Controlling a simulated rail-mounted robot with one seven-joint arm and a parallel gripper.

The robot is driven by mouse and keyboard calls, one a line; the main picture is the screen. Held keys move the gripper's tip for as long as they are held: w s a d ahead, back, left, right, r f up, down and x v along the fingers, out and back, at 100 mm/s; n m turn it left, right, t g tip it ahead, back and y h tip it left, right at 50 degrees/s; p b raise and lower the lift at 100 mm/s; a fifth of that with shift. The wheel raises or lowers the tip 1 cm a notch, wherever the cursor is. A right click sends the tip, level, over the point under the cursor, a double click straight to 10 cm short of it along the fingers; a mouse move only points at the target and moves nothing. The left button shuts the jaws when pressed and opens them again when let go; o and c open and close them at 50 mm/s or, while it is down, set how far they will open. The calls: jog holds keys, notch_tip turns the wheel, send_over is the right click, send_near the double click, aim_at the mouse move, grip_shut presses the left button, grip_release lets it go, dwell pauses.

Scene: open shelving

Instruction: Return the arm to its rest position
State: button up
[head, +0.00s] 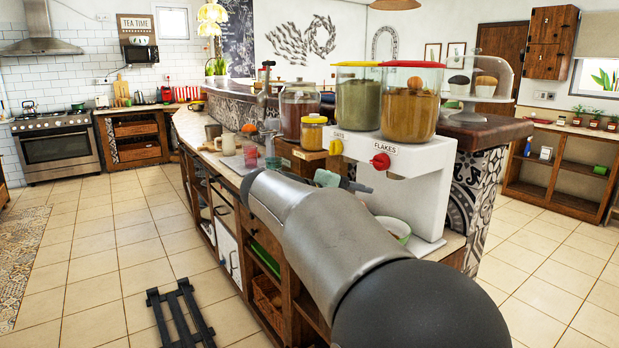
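My arm (320,245) reaches from the lower right of the head view toward the kitchen counter. Its large grey links cover part of the counter front and the floor. Small grey-green and dark parts (338,181) show just past the arm's bend, in front of the cereal dispenser. I cannot tell whether they belong to my gripper. No fingertips can be made out, so whether the gripper is open, shut or holding something is hidden.
A white cereal dispenser (420,180) stands close to the arm's right, with a bowl (394,229) under it. Jars, including a yellow-lidded one (313,133), and cups crowd the counter. A dark slatted rack (181,314) lies on the floor. The tiled floor at left is mostly clear.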

jog(key=s+d+f+m+g+y+p, duration=0.1)
jog(key=s+d+f+g+y+p, duration=0.15)
jog(key=s+d, duration=0.2)
jog(key=s+d+f+g+y+p, duration=0.1)
jog(key=s+d+g+y+p, duration=0.15)
jog(key=s, duration=0.35)
jog(key=s+a+f+m+y+p, duration=0.1)
jog(key=s+f+m+y+p, duration=0.1)
jog(key=s, duration=0.9)
jog(key=s+a+f+m+g+y+p, duration=0.1)
jog(key=s+f+m+y+p, duration=0.2)
jog(key=s, duration=0.7)
jog(key=f+y+p, duration=0.1)
jog(key=y+p, duration=0.1)
jog(key=p, duration=0.1)
jog(key=shift+s+a+g+p, duration=0.2)
jog(key=shift+s+g+p, duration=0.1)
jog(key=shift+s+p, duration=0.1)
